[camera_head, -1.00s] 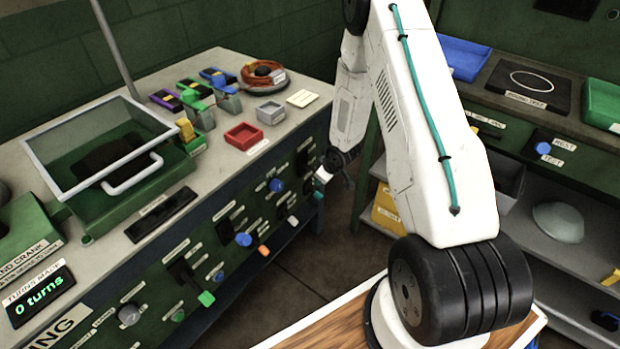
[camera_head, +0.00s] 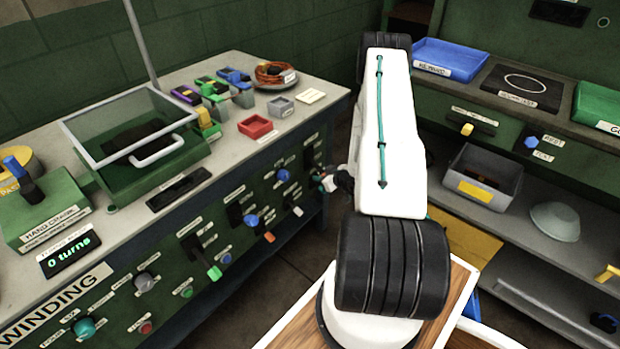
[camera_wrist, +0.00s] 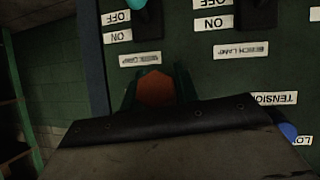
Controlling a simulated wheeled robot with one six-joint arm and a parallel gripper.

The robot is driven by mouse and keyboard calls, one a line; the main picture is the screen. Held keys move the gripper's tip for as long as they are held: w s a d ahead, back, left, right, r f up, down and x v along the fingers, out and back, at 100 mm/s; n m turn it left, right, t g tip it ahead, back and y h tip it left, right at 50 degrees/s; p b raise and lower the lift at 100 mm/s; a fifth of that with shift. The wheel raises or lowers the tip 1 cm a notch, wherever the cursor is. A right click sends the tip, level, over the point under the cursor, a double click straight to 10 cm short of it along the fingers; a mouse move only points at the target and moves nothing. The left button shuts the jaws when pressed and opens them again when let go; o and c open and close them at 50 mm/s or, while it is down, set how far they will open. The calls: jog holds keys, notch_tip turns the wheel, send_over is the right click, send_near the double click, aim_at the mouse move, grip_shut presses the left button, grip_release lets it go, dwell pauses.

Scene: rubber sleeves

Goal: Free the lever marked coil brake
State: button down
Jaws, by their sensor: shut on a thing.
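My gripper (camera_head: 322,180) is at the right end of the winding bench's green front panel (camera_head: 130,310). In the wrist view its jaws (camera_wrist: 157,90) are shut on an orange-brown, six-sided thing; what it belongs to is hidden. Just beyond is a lever with a teal end (camera_wrist: 143,3), beside OFF and ON labels. In the head view, other levers on the panel include a green-tipped lever (camera_head: 213,272), a blue-tipped lever (camera_head: 251,220), an orange-tipped lever (camera_head: 269,237) and a white-tipped lever (camera_head: 298,211). I cannot read coil brake on any label.
A red tray (camera_head: 255,127), a grey tray (camera_head: 281,107) and a glass-lidded box (camera_head: 130,140) stand on the bench top. To the right, a second bench holds a blue tray (camera_head: 455,58) and a grey bin (camera_head: 482,178). Floor shows between the benches.

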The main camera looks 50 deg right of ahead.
jog(key=shift+w+d, duration=0.1)
dwell(0.3)
jog(key=c, duration=1.1)
grip_release()
jog(key=shift+o, duration=0.2)
jog(key=v, duration=0.8)
jog(key=shift+f, duration=0.15)
